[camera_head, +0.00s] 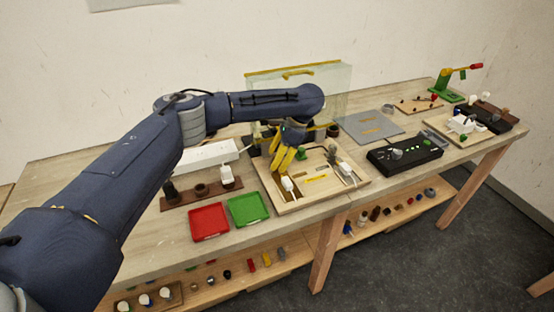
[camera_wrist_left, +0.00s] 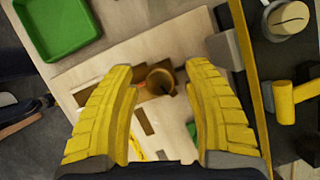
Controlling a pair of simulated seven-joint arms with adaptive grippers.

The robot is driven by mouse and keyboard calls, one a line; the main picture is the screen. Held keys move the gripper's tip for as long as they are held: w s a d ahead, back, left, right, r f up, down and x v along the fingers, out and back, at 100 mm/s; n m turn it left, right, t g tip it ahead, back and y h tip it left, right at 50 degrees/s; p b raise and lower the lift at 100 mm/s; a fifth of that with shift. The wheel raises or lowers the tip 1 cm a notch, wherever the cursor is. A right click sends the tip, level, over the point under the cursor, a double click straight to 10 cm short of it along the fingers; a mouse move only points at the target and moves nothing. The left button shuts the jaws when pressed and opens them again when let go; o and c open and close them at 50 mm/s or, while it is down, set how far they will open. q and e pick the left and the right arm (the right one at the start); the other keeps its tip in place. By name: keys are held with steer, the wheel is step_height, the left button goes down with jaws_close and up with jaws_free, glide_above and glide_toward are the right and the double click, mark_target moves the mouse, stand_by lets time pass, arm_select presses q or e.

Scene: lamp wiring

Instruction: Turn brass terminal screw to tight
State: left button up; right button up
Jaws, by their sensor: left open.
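My left gripper (camera_head: 282,160) is over the wooden wiring board (camera_head: 332,189) in the head view, fingers pointing down. In the left wrist view its two yellow fingers (camera_wrist_left: 160,72) are apart. A round brass-brown piece (camera_wrist_left: 160,80) shows between the fingertips, with a gap to each side; it looks like the brass terminal screw, but I cannot tell for sure. No contact shows. The board (camera_wrist_left: 150,45) is light wood with dark slots. In the head view the screw is not discernible near the gripper. My right gripper is in neither view.
A red tray (camera_head: 208,221) and a green tray (camera_head: 247,208) lie left of the board. White plugs (camera_head: 287,184) stand on the board. A black control box (camera_head: 404,155) and a grey mat (camera_head: 372,127) are to the right. A clear panel (camera_head: 335,85) stands behind.

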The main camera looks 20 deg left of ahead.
arm_select(q)
jaws_close()
steer(key=shift+m, duration=0.3)
stand_by(0.4)
steer(key=m+t, duration=0.2)
steer(key=m, duration=0.2)
steer(key=shift+a+m, duration=0.1)
steer(key=shift+m, duration=0.3)
steer(key=m+t, duration=0.2)
steer(key=m, duration=0.3)
steer(key=m+h, duration=0.1)
steer(key=m, duration=0.2)
steer(key=m+t+h, duration=0.1)
steer(key=m, duration=0.2)
steer(key=shift+a+m+t, duration=0.1)
steer(key=shift+m+t, duration=0.2)
steer(key=shift+r+m+t+h, duration=0.15)
steer(key=shift+m+h, duration=0.25)
steer(key=shift+m, duration=0.6)
steer(key=shift+f+m+t+h, duration=0.15)
steer(key=shift+m+h, duration=0.25)
steer(key=shift+m, duration=0.6)
steer(key=shift+r+m, duration=0.1)
steer(key=shift+m, duration=0.2)
